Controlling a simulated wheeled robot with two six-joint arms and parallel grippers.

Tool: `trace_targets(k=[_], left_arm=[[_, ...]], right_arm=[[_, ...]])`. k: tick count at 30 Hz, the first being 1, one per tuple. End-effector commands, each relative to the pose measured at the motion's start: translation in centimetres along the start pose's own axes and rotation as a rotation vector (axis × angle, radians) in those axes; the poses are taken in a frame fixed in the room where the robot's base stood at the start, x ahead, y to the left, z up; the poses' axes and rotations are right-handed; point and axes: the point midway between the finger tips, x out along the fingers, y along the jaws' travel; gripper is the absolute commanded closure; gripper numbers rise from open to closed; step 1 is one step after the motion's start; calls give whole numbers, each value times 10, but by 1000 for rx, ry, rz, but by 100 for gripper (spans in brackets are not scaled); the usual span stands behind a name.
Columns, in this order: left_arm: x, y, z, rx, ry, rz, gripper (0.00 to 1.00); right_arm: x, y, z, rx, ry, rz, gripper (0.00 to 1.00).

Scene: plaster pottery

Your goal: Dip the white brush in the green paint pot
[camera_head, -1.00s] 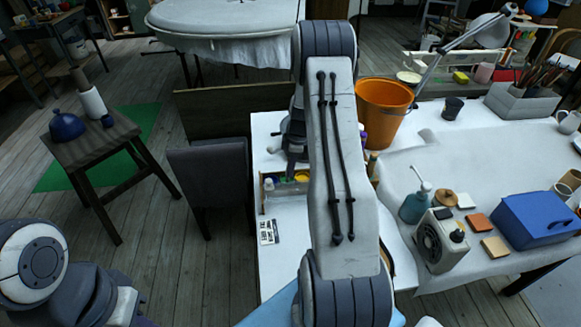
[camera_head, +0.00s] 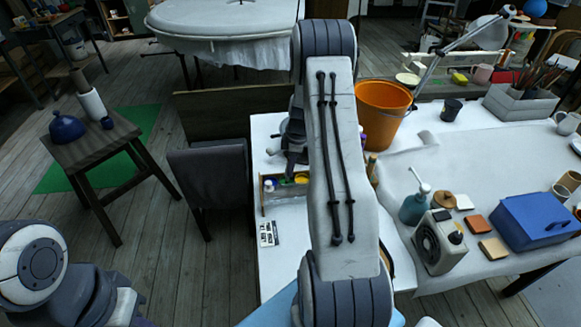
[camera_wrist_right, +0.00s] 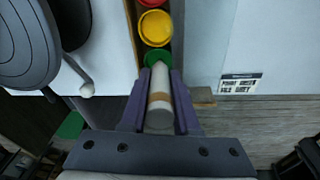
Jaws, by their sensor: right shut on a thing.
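My right gripper (camera_wrist_right: 160,72) is shut on the white brush (camera_wrist_right: 159,118), a pale cylinder with a tan band, between its purple fingers. The brush's far end overlaps the green paint pot (camera_wrist_right: 152,59) in the right wrist view. I cannot tell whether the tip is inside the pot or above it. The yellow pot (camera_wrist_right: 155,28) and red pot (camera_wrist_right: 150,3) stand in line beyond it. In the head view, my right gripper (camera_head: 291,168) is at the narrow wooden tray (camera_head: 263,199), largely hidden behind my arm. My left gripper is out of view.
The tray stands near the left edge of the white table (camera_head: 288,243), with a printed card (camera_head: 268,233) in front. An orange bucket (camera_head: 382,112) stands behind to the right. A grey chair (camera_head: 208,175) is just left of the table.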

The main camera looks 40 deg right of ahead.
Motion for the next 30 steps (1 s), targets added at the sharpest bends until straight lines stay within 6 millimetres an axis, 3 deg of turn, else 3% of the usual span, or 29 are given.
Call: trace_targets(k=[16,30], left_arm=[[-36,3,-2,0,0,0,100],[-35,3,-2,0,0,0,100]], right_arm=[[-58,4,-8,1,0,1,100],[-58,4,-8,0,0,1,100]])
